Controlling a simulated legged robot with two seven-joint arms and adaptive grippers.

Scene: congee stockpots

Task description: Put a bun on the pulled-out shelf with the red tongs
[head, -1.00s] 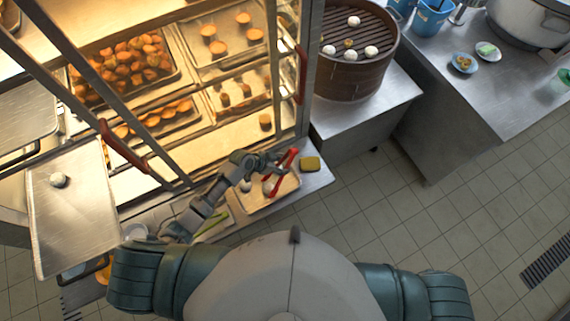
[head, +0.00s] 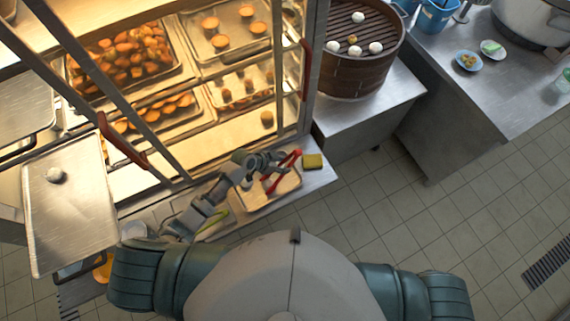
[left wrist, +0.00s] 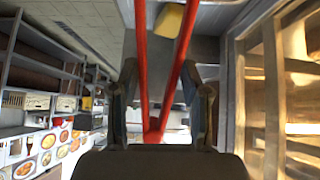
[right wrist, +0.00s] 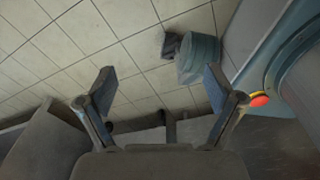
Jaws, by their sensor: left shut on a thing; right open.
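My left gripper (head: 268,163) is shut on the red tongs (head: 283,171) above a small tray (head: 262,199) on the counter. In the left wrist view the tongs (left wrist: 143,80) stretch away from the left gripper (left wrist: 160,125) with their two arms apart.
A yellow sponge (head: 312,161) lies on the counter right of the tongs. The lit glass cabinet (head: 160,90) with baked goods stands behind. A bamboo steamer (head: 358,75) holds several white buns. The tiled floor (head: 390,220) at right is clear.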

